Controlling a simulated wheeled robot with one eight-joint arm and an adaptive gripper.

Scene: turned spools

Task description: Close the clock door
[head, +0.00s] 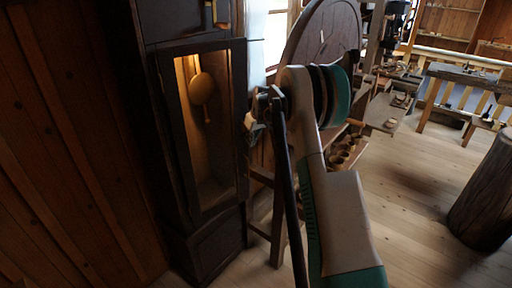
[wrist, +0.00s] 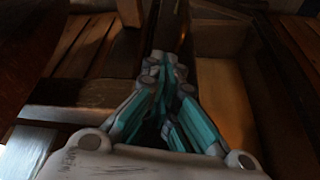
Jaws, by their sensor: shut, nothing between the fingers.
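The tall dark wooden clock (head: 185,215) stands at left in the head view. Its framed glass door (head: 171,120) shows a lit tan inside with a round brass pendulum (head: 202,88). I cannot tell for sure whether the door is flush or slightly ajar. My gripper (head: 252,128) is just right of the door's right edge, partly hidden by my arm. In the wrist view my gripper (wrist: 166,64) is shut and empty, its teal fingers together. Ahead of it are a dark upright (wrist: 174,22) and a tan, box-like interior (wrist: 224,85). Contact with the door cannot be made out.
A large round dark wooden disc (head: 318,32) stands behind my arm, by a bright window. A workbench with small turned pieces (head: 388,112) is to the right. A thick log stump (head: 487,190) is at far right. Plank floor (head: 420,220) is open between them.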

